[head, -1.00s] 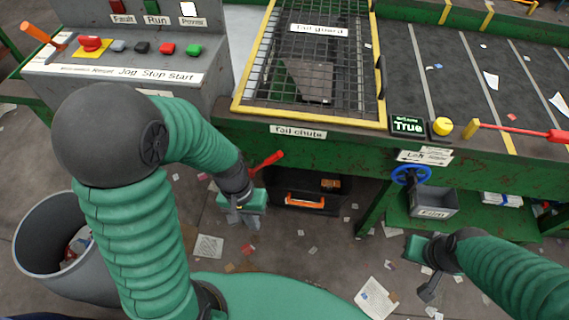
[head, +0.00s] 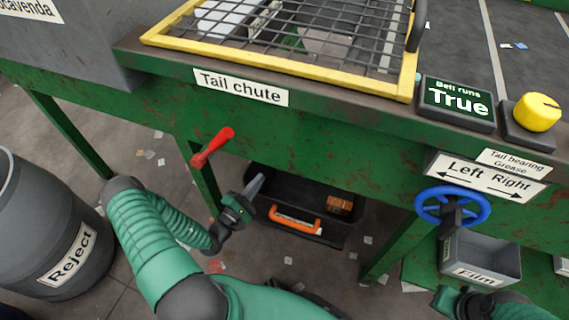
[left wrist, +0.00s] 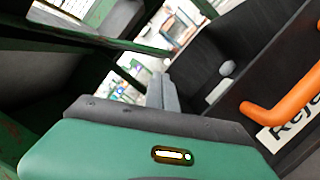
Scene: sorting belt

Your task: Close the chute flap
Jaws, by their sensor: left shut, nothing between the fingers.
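A red lever (head: 213,146) sticks out from the green frame below the "Tail chute" label (head: 240,87). I take it to be the flap's handle, but the frames do not confirm this. The flap itself is not clearly seen; a pale panel (head: 325,42) shows through the mesh guard. My left gripper (head: 257,184) is shut and empty, below and right of the lever and apart from it. Its grey fingers (left wrist: 165,92) show in the left wrist view. My right gripper (head: 450,300) is at the bottom right edge, its fingers not clearly visible.
A black bin with an orange handle (head: 296,220) sits under the frame, near my left gripper; the handle shows in the left wrist view (left wrist: 285,100). A blue handwheel (head: 451,207) and a grey "Film" bin (head: 482,262) are at right. The "Reject" barrel (head: 50,235) stands left.

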